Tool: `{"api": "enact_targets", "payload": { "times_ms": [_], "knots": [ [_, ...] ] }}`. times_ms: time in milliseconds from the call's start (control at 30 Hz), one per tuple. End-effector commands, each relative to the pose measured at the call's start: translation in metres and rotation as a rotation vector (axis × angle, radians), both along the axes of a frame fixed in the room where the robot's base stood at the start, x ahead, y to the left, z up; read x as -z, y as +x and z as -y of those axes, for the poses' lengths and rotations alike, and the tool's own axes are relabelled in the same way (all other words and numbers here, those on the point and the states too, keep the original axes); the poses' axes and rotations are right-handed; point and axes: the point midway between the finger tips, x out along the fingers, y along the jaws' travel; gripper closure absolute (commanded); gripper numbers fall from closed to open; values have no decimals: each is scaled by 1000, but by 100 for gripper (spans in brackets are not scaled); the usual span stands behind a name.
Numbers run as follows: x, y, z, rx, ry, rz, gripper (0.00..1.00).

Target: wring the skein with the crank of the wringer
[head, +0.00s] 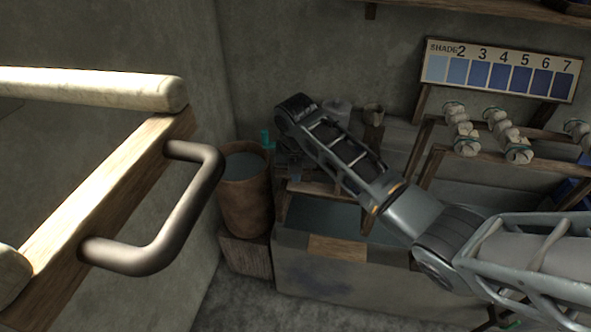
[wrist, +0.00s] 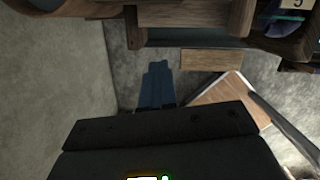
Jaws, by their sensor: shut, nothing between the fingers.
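My gripper (wrist: 158,72) shows in the wrist view as two blue fingers close together beyond a dark block, with nothing seen between them. Pale knotted bundles (head: 511,137) hang on a wooden rack at the right; I cannot tell if one is the skein. The wrist view shows wooden beams (wrist: 190,18) near the gripper, apart from the fingers.
A wooden bar with a dark metal handle (head: 205,200) fills the left foreground. A brown barrel (head: 245,200) of dark liquid stands on a block left of the trough. A numbered shade board (head: 500,72) is at the back right. Floor shows in front of the trough.

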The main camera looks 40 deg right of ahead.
Motion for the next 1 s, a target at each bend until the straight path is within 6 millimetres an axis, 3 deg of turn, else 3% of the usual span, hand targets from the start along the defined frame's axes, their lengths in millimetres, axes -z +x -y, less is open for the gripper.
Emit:
{"api": "enact_targets", "payload": {
  "times_ms": [1000],
  "knots": [
    [1, -49, -9, 0, 2, -1, 100]
  ]
}}
